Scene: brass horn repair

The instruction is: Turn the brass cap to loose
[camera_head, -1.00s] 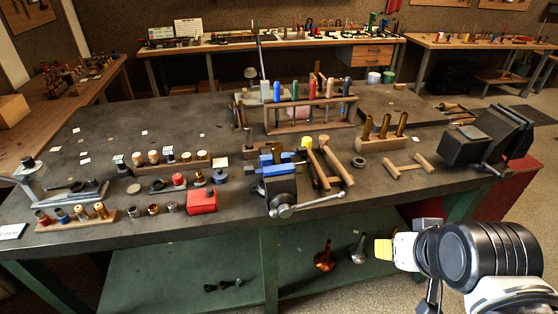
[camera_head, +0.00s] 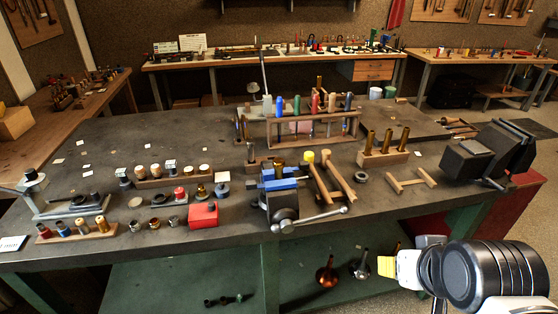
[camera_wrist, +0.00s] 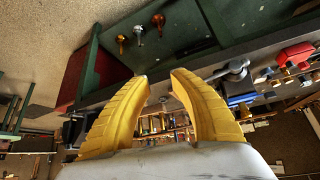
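A small brass piece (camera_head: 279,163) shows at the blue jaws (camera_head: 280,184) of the vise (camera_head: 284,208) on the bench front. Whether it is the brass cap I cannot tell; other small brass fittings (camera_head: 154,223) stand at the left. My gripper (camera_head: 387,266) is in front of the bench at the lower right, away from the vise. In the wrist view, its two yellow fingers (camera_wrist: 161,80) are apart with nothing between them. The vise with its blue jaws (camera_wrist: 240,99) also shows there, beyond the right finger.
The vise handle (camera_head: 322,218) sticks out toward the front edge. A red box (camera_head: 203,215) sits left of the vise, and wooden rails (camera_head: 330,178) lie right of it. A tool rack (camera_head: 312,130) stands behind. Brass funnel-like pieces (camera_head: 327,272) stand on the green lower shelf.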

